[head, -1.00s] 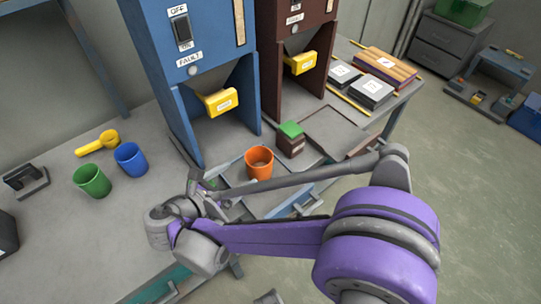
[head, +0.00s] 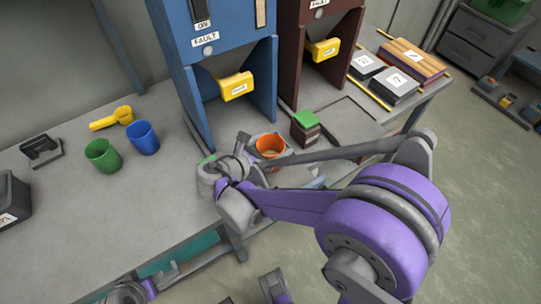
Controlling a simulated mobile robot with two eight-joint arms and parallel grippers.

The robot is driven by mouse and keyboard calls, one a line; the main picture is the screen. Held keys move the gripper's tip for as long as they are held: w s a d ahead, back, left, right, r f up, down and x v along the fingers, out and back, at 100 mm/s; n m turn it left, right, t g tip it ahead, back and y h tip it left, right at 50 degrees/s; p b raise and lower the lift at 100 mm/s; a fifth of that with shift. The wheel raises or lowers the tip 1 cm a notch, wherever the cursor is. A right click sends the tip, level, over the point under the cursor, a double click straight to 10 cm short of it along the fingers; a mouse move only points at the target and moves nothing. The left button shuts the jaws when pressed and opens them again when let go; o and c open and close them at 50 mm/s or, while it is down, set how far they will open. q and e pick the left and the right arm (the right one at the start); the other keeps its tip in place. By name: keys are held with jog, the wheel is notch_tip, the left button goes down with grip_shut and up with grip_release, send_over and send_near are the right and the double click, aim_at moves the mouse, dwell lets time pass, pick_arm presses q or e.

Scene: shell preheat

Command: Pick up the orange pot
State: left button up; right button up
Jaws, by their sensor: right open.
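The orange pot (head: 269,144) stands upright on the bench in front of the blue machine. Part of its lower side is hidden by my right arm. My right gripper (head: 238,150) is open, just left of the pot in the picture. Its fingers overlap each other in this view, and I cannot tell whether they touch the pot. A part of my left arm (head: 130,292) shows at the bottom left edge; its jaws are not clear.
A green-topped brown box (head: 305,128) stands close right of the pot. A green cup (head: 103,155), a blue cup (head: 143,138) and a yellow scoop (head: 112,119) are on the left. The blue machine (head: 205,100) rises behind.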

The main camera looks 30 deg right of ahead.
jog(key=shift+x, duration=1.05)
jog(key=shift+c, duration=0.2)
jog(key=c, duration=1.2)
jog(key=shift+r, duration=0.1)
